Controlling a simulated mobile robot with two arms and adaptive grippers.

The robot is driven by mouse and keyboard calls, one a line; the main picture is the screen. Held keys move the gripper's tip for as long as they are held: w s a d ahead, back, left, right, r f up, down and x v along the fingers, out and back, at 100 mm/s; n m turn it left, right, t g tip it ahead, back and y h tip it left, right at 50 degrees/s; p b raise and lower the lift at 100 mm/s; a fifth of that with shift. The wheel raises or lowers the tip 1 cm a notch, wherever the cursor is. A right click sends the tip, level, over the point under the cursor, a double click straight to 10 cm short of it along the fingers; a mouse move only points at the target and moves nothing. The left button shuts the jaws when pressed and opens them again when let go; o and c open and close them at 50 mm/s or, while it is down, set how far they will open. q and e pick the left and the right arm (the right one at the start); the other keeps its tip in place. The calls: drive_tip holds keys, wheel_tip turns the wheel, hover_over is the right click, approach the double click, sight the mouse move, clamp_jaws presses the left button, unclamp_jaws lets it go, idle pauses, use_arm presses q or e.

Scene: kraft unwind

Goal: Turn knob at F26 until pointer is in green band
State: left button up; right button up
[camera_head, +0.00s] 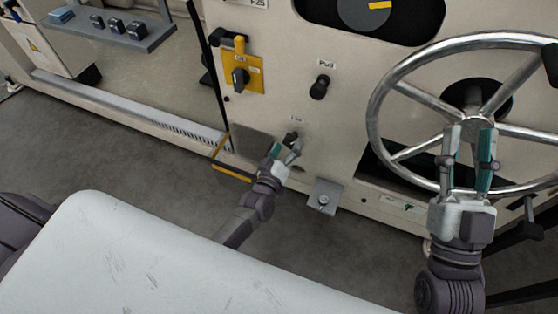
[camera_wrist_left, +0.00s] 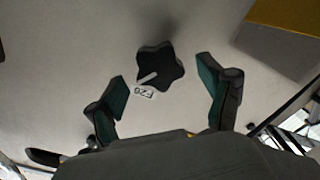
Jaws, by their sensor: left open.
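The F26 knob (camera_wrist_left: 160,66) is black and star-shaped, with a pale bar at its edge on the label side. The F26 label (camera_wrist_left: 147,91) sits beside it on the beige panel. In the head view the knob (camera_head: 292,137) is mostly hidden by my left gripper (camera_head: 285,148). My left gripper is open, its teal-padded fingers apart, with the knob beyond and between them in the left wrist view (camera_wrist_left: 168,88); I see no contact. My right gripper (camera_head: 470,132) is open and empty at the handwheel's lower part.
A large metal handwheel (camera_head: 390,80) stands at the right. A black Pull knob (camera_head: 320,87) and a yellow-plated switch (camera_head: 241,76) are above the left gripper. A metal bracket (camera_head: 324,196) juts out below right. A yellow-black edged step (camera_head: 231,172) is at the left.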

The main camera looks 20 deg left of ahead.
use_arm(q)
drive_tip(key=s, duration=0.9)
drive_tip(key=shift+a, duration=0.15)
